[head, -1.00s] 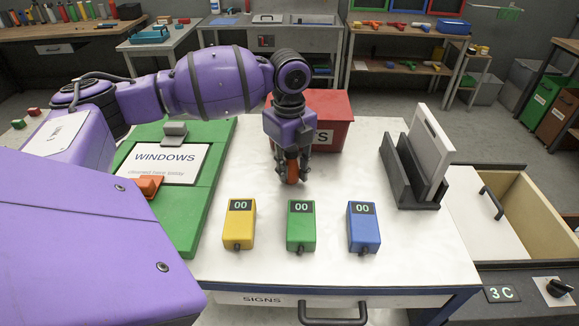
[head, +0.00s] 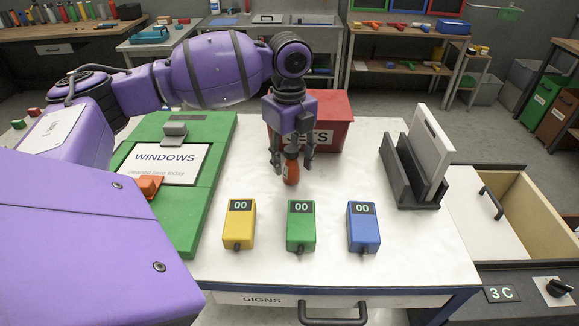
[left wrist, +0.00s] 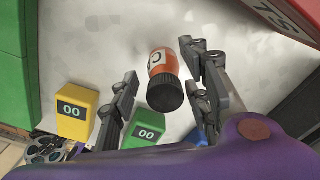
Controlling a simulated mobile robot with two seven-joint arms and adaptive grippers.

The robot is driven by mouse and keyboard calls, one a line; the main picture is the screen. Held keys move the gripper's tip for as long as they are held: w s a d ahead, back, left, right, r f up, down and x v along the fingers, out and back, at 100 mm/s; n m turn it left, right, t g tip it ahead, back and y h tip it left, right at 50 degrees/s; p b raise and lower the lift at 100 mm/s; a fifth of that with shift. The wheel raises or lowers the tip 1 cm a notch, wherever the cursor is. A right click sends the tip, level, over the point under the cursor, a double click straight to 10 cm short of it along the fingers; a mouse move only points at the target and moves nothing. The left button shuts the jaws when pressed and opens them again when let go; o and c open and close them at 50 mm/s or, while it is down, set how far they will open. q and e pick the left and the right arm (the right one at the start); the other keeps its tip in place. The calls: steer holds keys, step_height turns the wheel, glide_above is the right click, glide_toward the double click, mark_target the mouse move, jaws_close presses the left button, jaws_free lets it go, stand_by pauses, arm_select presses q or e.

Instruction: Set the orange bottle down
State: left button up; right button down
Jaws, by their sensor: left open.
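The orange bottle (head: 291,170) stands upright on the white tabletop, in front of the red bin. In the left wrist view the bottle (left wrist: 160,66) shows its dark cap and a pale label with a letter. My left gripper (head: 291,168) is open around it, one finger on each side. In the left wrist view the left gripper (left wrist: 158,88) has a visible gap between each finger and the bottle. My right gripper is not in view.
Yellow (head: 239,224), green (head: 301,226) and blue (head: 363,227) boxes with displays stand in front of the bottle. The red bin (head: 330,110) is close behind. A green board (head: 207,190) lies left; a dark rack (head: 408,178) stands right.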

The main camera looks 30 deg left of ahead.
arm_select(q)
step_height(320, 180, up, 9)
steer(key=shift+r, duration=0.1)
stand_by(0.7)
